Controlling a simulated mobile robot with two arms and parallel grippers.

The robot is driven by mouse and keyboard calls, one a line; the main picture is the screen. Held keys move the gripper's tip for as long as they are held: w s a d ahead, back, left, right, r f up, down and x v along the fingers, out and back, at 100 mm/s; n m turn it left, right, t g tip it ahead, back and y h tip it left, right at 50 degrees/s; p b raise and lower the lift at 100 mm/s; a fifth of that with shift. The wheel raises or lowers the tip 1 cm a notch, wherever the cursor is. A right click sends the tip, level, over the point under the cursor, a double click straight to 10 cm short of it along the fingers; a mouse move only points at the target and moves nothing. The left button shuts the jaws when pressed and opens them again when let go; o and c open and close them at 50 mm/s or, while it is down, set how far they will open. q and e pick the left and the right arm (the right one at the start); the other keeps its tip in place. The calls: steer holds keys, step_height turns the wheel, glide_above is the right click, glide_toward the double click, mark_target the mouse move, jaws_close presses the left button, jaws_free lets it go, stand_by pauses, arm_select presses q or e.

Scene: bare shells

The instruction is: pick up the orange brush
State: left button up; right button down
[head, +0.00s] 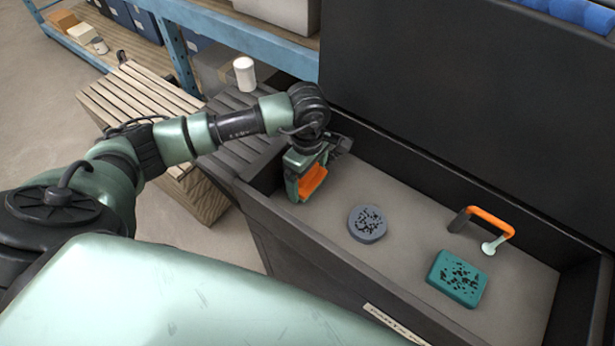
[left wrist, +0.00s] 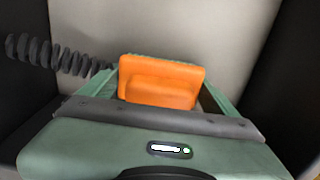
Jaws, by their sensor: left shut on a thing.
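The orange brush (head: 313,181) is in the left part of the dark parts-washer basin. It also shows in the left wrist view (left wrist: 160,82), as an orange block between the two green fingers. My left gripper (head: 306,176) reaches down into the basin and is shut on the brush. In the left wrist view my left gripper (left wrist: 162,88) has a finger on each side of it. I cannot tell whether the brush touches the basin floor. My right gripper is not in view.
The basin floor (head: 410,235) holds a round grey speckled piece (head: 367,223), a teal speckled block (head: 457,278) and an orange-handled tool (head: 491,221). Dark basin walls surround them. A white cup (head: 244,73) stands beyond the left end, near a blue shelf frame (head: 270,45).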

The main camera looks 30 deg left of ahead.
arm_select(q)
step_height(320, 180, up, 20)
steer(key=b, duration=0.2)
stand_by(0.4)
